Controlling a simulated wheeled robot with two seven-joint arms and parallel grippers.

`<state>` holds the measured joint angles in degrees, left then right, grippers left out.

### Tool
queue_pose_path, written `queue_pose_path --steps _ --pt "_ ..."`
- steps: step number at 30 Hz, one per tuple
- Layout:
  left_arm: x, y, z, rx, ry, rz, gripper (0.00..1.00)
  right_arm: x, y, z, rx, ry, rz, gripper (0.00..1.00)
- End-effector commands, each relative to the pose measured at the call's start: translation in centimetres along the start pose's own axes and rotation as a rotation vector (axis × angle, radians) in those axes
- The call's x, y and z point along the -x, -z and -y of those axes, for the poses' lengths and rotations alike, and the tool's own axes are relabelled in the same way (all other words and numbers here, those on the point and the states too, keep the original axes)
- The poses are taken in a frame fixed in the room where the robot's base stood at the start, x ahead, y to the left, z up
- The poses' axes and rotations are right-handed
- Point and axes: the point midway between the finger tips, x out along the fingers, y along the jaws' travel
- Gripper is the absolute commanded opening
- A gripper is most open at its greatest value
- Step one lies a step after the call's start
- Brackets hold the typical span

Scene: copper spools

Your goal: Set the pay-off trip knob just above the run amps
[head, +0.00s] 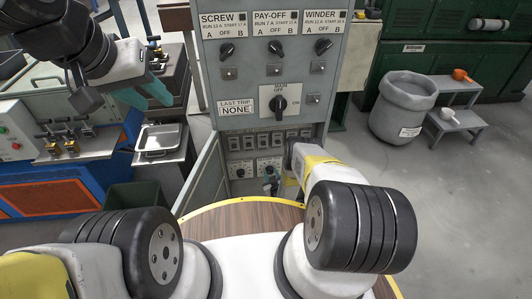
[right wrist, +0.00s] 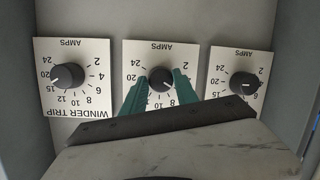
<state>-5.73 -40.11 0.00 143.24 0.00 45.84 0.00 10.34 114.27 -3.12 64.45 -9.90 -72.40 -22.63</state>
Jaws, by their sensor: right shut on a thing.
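The pay-off trip knob (right wrist: 161,80) is the black middle knob in the right wrist view, which shows the dials upside down. My right gripper (right wrist: 160,89) is shut on it, a teal finger on either side. A small pale mark shows on the knob's lower right, but the fingers cover part of the scale and I cannot read its exact setting. In the head view, the pay-off label (head: 276,22) appears to read run 7 A, start 15 A. My right gripper (head: 271,181) is low in the cabinet there. My left gripper (head: 145,94) looks open and empty at upper left.
The winder trip knob (right wrist: 68,76) and another trip knob (right wrist: 245,83) flank the middle dial. Cabinet side walls stand close on both sides. Selector switches and the main switch (head: 280,104) are above. An open cabinet door (head: 203,180) stands at left.

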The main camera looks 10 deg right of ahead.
Motion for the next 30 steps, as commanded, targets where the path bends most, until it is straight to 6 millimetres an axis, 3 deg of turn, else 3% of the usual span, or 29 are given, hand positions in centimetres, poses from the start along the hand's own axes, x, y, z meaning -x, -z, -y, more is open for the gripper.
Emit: queue_pose_path --steps 15,30 --pt "0.00 0.00 0.00 0.000 0.000 0.000 0.36 0.01 -0.25 -0.04 -0.391 0.107 -0.052 0.00" --pt "0.00 0.00 0.00 0.000 0.000 0.000 0.36 0.00 -0.28 0.01 -0.512 0.142 -0.068 0.00"
